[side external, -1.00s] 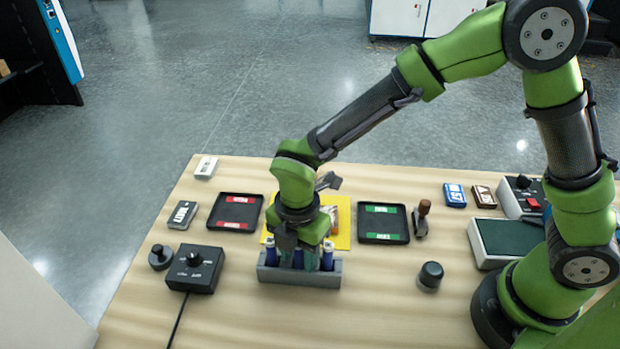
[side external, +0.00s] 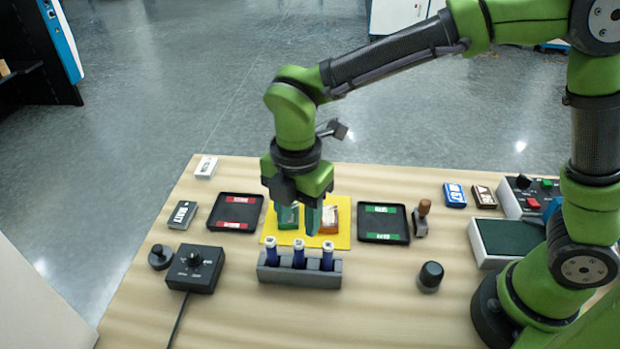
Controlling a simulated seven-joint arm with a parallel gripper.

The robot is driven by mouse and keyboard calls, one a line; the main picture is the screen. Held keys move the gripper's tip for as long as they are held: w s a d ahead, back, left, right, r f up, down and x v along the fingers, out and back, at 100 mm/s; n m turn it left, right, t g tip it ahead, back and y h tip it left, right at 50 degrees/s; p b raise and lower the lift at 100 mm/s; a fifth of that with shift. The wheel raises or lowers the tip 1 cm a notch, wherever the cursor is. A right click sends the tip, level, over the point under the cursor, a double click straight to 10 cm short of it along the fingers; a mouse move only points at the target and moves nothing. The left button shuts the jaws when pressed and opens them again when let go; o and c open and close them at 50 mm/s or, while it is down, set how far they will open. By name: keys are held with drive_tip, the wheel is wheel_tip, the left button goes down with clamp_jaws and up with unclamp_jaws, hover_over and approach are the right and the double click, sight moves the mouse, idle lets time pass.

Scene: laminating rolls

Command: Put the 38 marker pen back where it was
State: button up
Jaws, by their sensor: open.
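Three blue marker pens with white tops stand upright in a grey rack: a left pen (side external: 271,254), a middle pen (side external: 299,257) and a right pen (side external: 327,258). The marks on their tops are too small to read, so I cannot tell which is the 38 marker pen. The grey rack (side external: 300,279) stands near the middle of the table. My gripper (side external: 299,224) is open and empty above and slightly behind the rack, clear of the pens. It partly hides the yellow mat.
Behind the rack lies a yellow mat (side external: 343,240) with a green item and an orange item (side external: 329,220). Black trays with red (side external: 254,211) and green (side external: 404,224) labels flank it. A black control box (side external: 194,269) stands left, a black knob (side external: 430,277) right.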

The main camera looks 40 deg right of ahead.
drive_tip(key=s+d+r+m+t+y, duration=0.1)
drive_tip(key=s+d+r+m+t, duration=0.2)
drive_tip(key=d+m, duration=0.7)
drive_tip(key=s+d+r+m+t+y, duration=0.1)
drive_tip(key=s+d+r+m+t, duration=0.3)
drive_tip(key=d+m, duration=0.6)
wheel_tip(320, 180, up, 3)
drive_tip(key=s+m, duration=0.2)
drive_tip(key=m, duration=0.4)
drive_tip(key=shift+s+d+f, duration=0.15)
drive_tip(key=shift+d+f, duration=0.05)
drive_tip(key=shift+d, duration=0.05)
